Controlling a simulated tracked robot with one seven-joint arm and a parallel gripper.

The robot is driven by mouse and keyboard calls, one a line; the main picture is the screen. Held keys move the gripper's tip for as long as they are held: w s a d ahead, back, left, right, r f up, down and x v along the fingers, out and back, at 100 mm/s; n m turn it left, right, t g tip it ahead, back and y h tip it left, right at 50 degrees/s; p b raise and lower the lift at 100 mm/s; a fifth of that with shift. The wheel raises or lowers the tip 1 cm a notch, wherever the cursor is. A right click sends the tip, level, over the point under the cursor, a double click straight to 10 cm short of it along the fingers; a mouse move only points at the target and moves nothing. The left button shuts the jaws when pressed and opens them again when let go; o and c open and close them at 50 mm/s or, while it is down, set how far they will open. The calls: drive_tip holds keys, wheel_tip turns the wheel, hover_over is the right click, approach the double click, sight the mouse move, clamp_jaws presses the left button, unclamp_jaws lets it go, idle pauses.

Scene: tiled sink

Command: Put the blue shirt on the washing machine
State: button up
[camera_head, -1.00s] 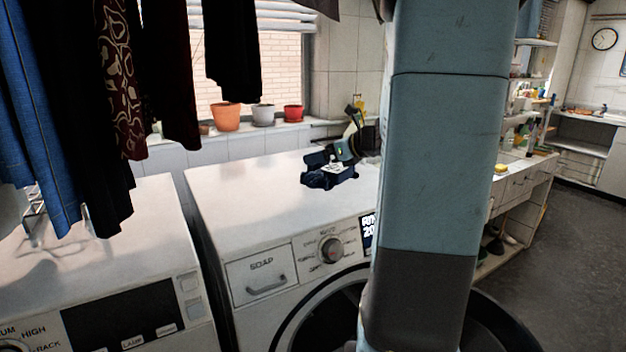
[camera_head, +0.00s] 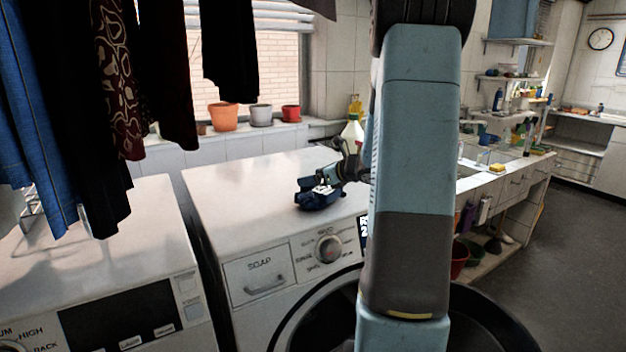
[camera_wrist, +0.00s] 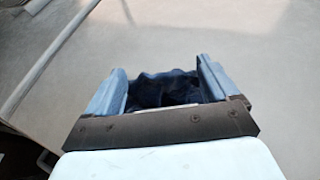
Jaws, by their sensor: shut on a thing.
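A dark blue bundle of cloth, the blue shirt (camera_head: 318,199), is at the top of the washing machine (camera_head: 232,190) on the right, near its front edge. My gripper (camera_head: 322,189) is shut on it. In the wrist view the shirt (camera_wrist: 162,90) is bunched between the two fingers of my gripper (camera_wrist: 160,88). The pale top of the machine (camera_wrist: 250,60) fills the background there. I cannot tell whether the cloth touches the top or hangs just above it. My arm hides the right part of the machine.
A second white machine (camera_head: 90,250) stands at the left, with dark and blue clothes (camera_head: 110,90) hanging over it. Flowerpots (camera_head: 223,117) line the windowsill behind. A sink counter (camera_head: 515,172) is at the right. The left part of the machine's top is clear.

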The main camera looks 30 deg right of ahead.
drive_tip(key=shift+f, duration=0.25)
drive_tip(key=shift+f, duration=0.1)
drive_tip(key=o, duration=1.3)
